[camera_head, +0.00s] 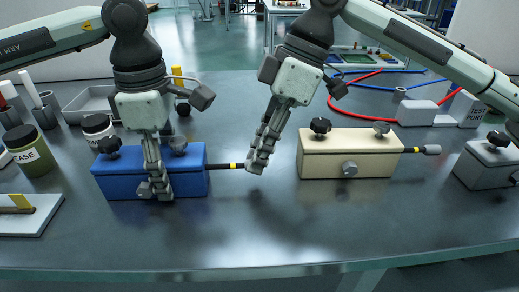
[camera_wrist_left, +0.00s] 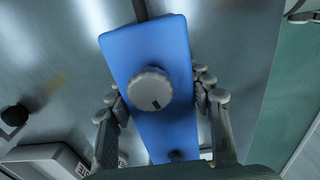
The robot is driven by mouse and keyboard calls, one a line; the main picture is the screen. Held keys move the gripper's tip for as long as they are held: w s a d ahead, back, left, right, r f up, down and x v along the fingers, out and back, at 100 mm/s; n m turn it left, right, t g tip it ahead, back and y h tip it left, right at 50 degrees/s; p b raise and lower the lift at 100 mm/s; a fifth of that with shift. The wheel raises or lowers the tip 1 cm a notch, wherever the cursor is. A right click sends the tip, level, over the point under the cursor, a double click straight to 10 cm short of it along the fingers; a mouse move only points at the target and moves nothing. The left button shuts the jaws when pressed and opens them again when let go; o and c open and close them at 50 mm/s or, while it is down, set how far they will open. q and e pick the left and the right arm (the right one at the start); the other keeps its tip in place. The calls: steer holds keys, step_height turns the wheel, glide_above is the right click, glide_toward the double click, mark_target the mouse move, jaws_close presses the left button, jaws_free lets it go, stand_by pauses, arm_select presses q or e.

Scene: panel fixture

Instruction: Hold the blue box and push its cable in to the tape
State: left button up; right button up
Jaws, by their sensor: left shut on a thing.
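My right gripper (camera_head: 256,168) is at the cable's outer end and hides that end. Its fingers are seen edge-on, so its grip is unclear.
A beige box (camera_head: 348,155) with a taped cable stands just right of my right gripper. A grey box (camera_head: 487,168) is at the far right. Jars (camera_head: 30,152) and a white board (camera_head: 25,218) are at the left. The front of the table is clear.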

jaws_close()
steer(key=a, duration=0.4)
steer(key=o, duration=0.6)
jaws_free()
steer(key=shift+c, duration=0.2)
steer(key=v, duration=1.2)
steer(key=shift+w, duration=0.1)
